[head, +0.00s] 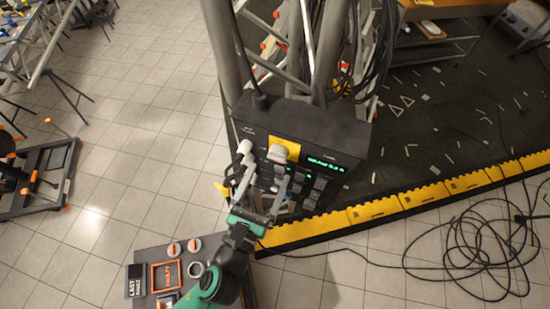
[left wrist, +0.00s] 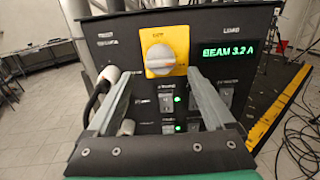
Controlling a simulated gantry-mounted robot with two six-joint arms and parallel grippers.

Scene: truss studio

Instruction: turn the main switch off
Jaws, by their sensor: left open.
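The main switch (head: 284,150) is a grey rotary knob on a yellow plate, high on the front of a black control box (head: 335,130). In the left wrist view the knob (left wrist: 160,58) sits near the centre; its grip looks roughly level, and the small lettering above it is hard to read. My left gripper (head: 265,179) is open, its two fingers pointing at the panel below the knob. In the left wrist view the fingers spread to either side below the yellow plate, with nothing between them. I cannot tell whether they touch anything. My right gripper is out of view.
A green display (left wrist: 229,51) reads "BEAM 3.2 A". Rocker switches with green lights (left wrist: 178,98) sit below the knob. Grey plugs (head: 244,147) with a cable stick out at the panel's left. A small table with an orange frame (head: 153,279) stands at lower left.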

